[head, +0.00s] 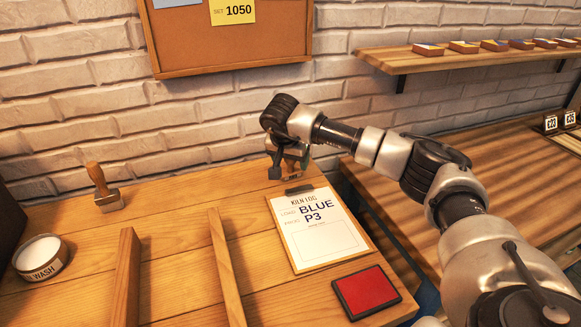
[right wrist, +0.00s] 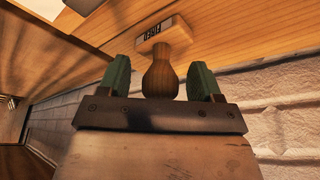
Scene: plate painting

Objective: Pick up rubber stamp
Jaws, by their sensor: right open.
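A rubber stamp (right wrist: 160,80) with a rounded wooden handle and a pale base marked with dark lettering shows in the right wrist view. Its handle lies between the two green-padded fingers of my right gripper (right wrist: 159,72), with a small gap at each side. The gripper is open and not closed on it. In the head view my right gripper (head: 288,162) is low over the wooden table, just behind the clipboard, and mostly hides that stamp. A second wooden-handled, stamp-like tool (head: 104,188) stands at the left of the table. My left gripper is not in view.
A clipboard (head: 314,228) with a sheet reading BLUE P3 and a red ink pad (head: 367,291) lie right of two wooden rails (head: 226,266). A round jar (head: 42,257) stands at left. The brick wall (head: 100,110) is close behind the gripper.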

